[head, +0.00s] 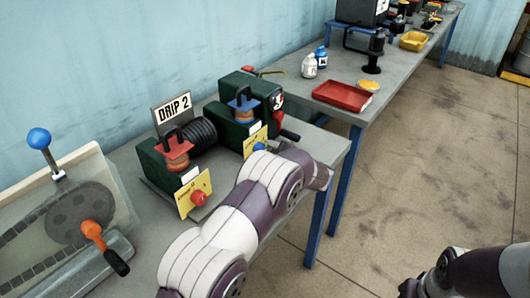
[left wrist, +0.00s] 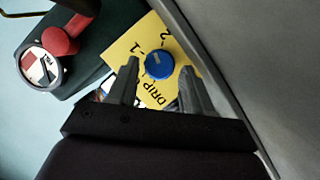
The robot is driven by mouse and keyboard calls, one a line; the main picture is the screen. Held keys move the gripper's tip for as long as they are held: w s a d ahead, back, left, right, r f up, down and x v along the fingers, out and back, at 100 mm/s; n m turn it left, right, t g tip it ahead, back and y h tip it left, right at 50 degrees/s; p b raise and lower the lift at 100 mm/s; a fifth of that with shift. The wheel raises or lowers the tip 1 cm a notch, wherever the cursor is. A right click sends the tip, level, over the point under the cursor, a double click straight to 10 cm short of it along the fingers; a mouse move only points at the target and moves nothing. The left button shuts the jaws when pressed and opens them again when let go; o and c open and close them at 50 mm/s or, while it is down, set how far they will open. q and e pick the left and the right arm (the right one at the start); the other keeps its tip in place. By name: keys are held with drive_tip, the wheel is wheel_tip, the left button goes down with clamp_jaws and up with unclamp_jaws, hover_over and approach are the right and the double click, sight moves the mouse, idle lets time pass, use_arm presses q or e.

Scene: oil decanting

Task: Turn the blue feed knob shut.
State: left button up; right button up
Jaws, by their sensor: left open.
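The blue feed knob (left wrist: 159,65) sits on a yellow plate (left wrist: 122,50) lettered DRIP with marks 1 and 2. A pale pointer line shows on its face. In the head view the knob (head: 259,147) shows just above my left arm, in front of a dark green unit (head: 229,123). My left gripper (left wrist: 158,72) is open, its two fingertips at either side of the knob in the left wrist view. Whether they touch it I cannot tell. In the head view my arm hides this gripper. My right gripper is out of view; only part of that arm shows.
A red knob (head: 198,197) on a second yellow plate stands left of the blue one. A round gauge (left wrist: 41,69) and a red handle (left wrist: 60,41) lie close by. A DRIP 2 sign (head: 174,108) stands behind. A red tray (head: 341,96) is on the far bench.

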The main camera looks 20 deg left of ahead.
use_arm(q)
drive_tip(key=shift+w+a+f, duration=0.2)
drive_tip(key=shift+w+a, duration=0.25)
drive_tip(key=shift+a, duration=0.05)
drive_tip(key=shift+s, duration=0.1)
drive_tip(key=c, duration=0.8)
drive_tip(key=shift+f+b, duration=0.2)
drive_tip(key=shift+b, duration=0.2)
drive_tip(key=b, duration=0.1)
drive_tip(key=n+t+b, duration=0.1)
drive_tip(key=b, duration=0.1)
drive_tip(key=shift+f+n, duration=0.2)
drive_tip(key=shift+n, duration=0.1)
drive_tip(key=shift+r, duration=0.35)
drive_tip(key=o, duration=0.8)
drive_tip(key=v, duration=1.2)
drive_tip(key=shift+s+d+f+p, duration=0.1)
drive_tip(key=shift+s+d+p, duration=0.1)
drive_tip(key=shift+s+p, duration=0.15)
